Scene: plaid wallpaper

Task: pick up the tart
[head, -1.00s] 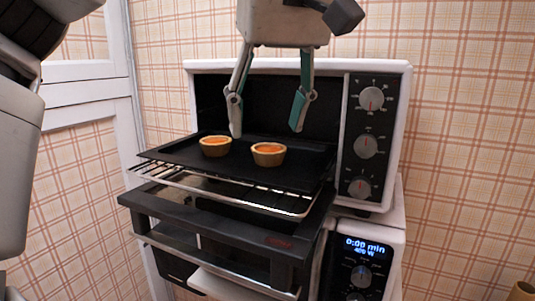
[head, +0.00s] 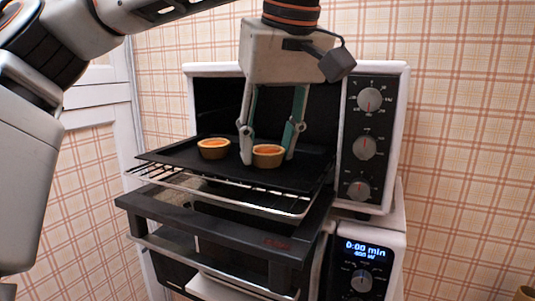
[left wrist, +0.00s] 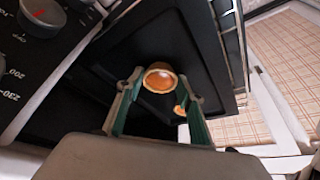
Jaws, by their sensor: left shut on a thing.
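Two small tarts with orange filling sit on the black baking tray (head: 180,156). My left gripper (head: 267,158) is lowered to the tray and shut on the right-hand tart (head: 268,156), with one finger on each side of it. In the left wrist view this tart (left wrist: 160,79) shows beyond the fingers. The other tart (head: 213,148) stands to the left, apart from the gripper. In the left wrist view it is partly hidden behind a finger (left wrist: 181,110). My right gripper is not in view.
The tray rests on a wire rack (head: 210,188) pulled partly out of the white toaster oven (head: 400,140). The open oven door (head: 225,220) lies below it. A microwave (head: 384,262) with a lit display is underneath, and the dial panel stands close right of the gripper.

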